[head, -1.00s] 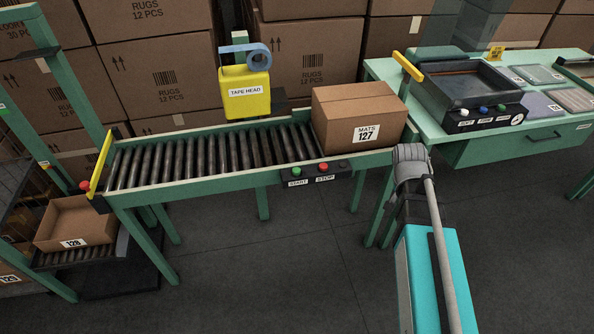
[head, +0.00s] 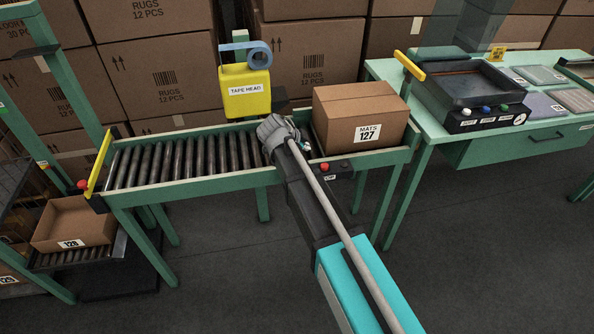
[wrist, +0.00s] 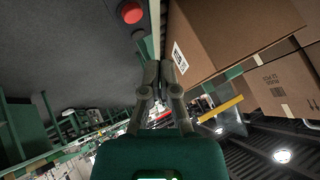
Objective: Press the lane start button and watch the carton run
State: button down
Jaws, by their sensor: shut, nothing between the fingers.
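The lane start button is hidden behind my arm in the head view. The red stop button (head: 325,167) shows on the front rail just right of my arm; a red button (wrist: 131,12) also shows at the top of the wrist view. The brown carton marked MATS 127 (head: 360,105) sits on the right end of the roller lane (head: 200,184); it also shows in the wrist view (wrist: 225,35). My gripper (wrist: 160,70) is shut and empty, its fingertips near the rail and carton in the wrist view. Whether they touch anything, I cannot tell.
A yellow tape head (head: 245,92) stands behind the lane's middle. A yellow bar (head: 100,160) and a red button (head: 83,184) are at the left end. Open carton 128 (head: 75,222) sits lower left. A green bench (head: 450,139) stands right. The floor in front is clear.

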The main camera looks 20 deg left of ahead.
jog(key=a, duration=0.3)
jog(key=shift+s+a+r+m+t, duration=0.1)
jog(key=shift+a+r+m+t, duration=0.1)
jog(key=shift+m+t, duration=0.15)
jog(key=shift+f, duration=0.15)
notch_tip(320, 180, down, 8)
jog(key=b, duration=0.9)
jog(key=shift+f, duration=0.25)
jog(key=shift+d+f, duration=0.1)
jog(key=shift+f, duration=0.05)
dwell(1.2)
jog(key=shift+f+b, duration=0.3)
jog(key=shift+b, duration=0.1)
